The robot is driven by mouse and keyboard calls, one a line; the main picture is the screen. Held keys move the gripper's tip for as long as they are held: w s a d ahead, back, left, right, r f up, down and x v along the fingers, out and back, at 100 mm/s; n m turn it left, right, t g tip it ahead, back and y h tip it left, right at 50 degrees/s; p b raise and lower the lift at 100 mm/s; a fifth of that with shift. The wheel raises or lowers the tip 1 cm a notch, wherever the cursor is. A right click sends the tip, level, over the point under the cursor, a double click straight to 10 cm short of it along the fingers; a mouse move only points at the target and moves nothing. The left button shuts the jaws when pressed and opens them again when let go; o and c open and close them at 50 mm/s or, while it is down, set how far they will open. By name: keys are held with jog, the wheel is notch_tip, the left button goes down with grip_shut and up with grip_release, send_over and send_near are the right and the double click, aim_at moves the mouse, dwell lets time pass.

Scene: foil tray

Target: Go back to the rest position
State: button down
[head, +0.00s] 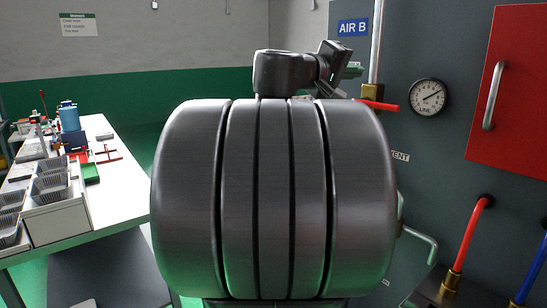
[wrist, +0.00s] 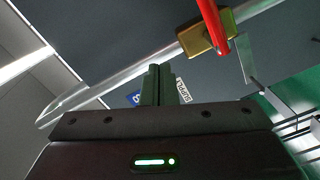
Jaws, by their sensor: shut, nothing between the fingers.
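My gripper (wrist: 158,70) shows in the wrist view with its two green fingers pressed together, shut and empty. In the head view my large arm joint fills the middle, and the gripper (head: 352,71) shows small behind it, in front of the grey panel. A red valve handle (head: 379,105) sits close below and to the right of the gripper on a vertical pipe. In the wrist view the red handle (wrist: 213,22) and its brass valve body (wrist: 205,38) are above and to the right of the fingers, apart from them in the picture.
On the right stands a grey panel with an "AIR B" sign (head: 353,27), a gauge (head: 427,97), a red cabinet door (head: 512,90), and red (head: 469,235) and blue hoses (head: 534,270). On the left a white table (head: 118,190) holds foil trays (head: 50,186) and a blue canister (head: 69,117).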

jog(key=w+a+n+p, duration=0.1)
jog(key=n+p, duration=0.1)
jog(key=p, duration=0.2)
jog(key=w+n+p, duration=0.1)
jog(key=n+p, duration=0.1)
jog(key=p, duration=0.1)
jog(key=shift+a+p, duration=0.35)
jog(key=shift+f, duration=0.15)
